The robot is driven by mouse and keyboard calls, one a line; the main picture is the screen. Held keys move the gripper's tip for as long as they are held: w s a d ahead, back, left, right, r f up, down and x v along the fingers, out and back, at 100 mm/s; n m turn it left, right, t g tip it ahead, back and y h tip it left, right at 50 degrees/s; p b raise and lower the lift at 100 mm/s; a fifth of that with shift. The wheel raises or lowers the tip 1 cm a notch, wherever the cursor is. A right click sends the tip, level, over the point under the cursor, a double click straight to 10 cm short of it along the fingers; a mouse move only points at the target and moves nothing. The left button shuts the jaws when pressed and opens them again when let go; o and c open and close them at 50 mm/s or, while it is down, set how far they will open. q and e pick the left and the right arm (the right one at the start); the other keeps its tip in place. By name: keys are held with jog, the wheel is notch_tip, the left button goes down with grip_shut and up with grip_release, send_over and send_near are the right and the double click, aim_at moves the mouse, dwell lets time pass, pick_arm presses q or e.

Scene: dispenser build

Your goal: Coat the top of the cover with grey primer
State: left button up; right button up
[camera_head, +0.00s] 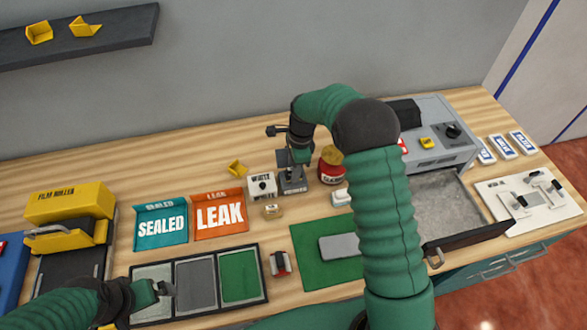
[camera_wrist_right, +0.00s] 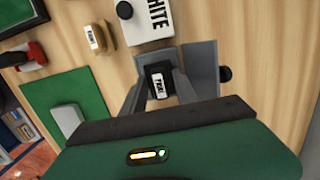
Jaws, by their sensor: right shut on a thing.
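A flat grey plate (camera_head: 340,247), which looks like the cover, lies on the green mat (camera_head: 307,270). My right gripper (camera_head: 290,152) is at the grey stand (camera_head: 292,184) behind the mat. In the right wrist view its fingers close around a small black labelled block (camera_wrist_right: 157,84). My left gripper (camera_head: 157,290) is over the dark tray with three pads, near the light grey pad (camera_head: 152,275) and the mid-grey pad (camera_head: 196,284); a green pad (camera_head: 239,275) is at its right. Its finger gap is too small to read. No container marked primer is legible.
A white box (camera_head: 261,186), a red tin (camera_head: 332,165) and a small tan block (camera_head: 273,211) stand near the stand. A red-and-black tool (camera_head: 280,263) lies between tray and mat. An open drawer unit (camera_head: 440,200) is at right, a yellow film roller (camera_head: 70,203) at left.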

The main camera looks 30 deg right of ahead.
jog(key=shift+s+f, duration=0.1)
jog(key=shift+f, duration=0.4)
dwell(0.9)
jog(key=o, duration=1.2)
jog(key=shift+o, duration=0.4)
jog(key=shift+c, duration=0.5)
jog(key=o, duration=0.5)
jog(key=shift+r, duration=0.15)
jog(key=shift+w, duration=0.25)
jog(key=shift+c, duration=0.7)
jog(key=shift+r, duration=0.1)
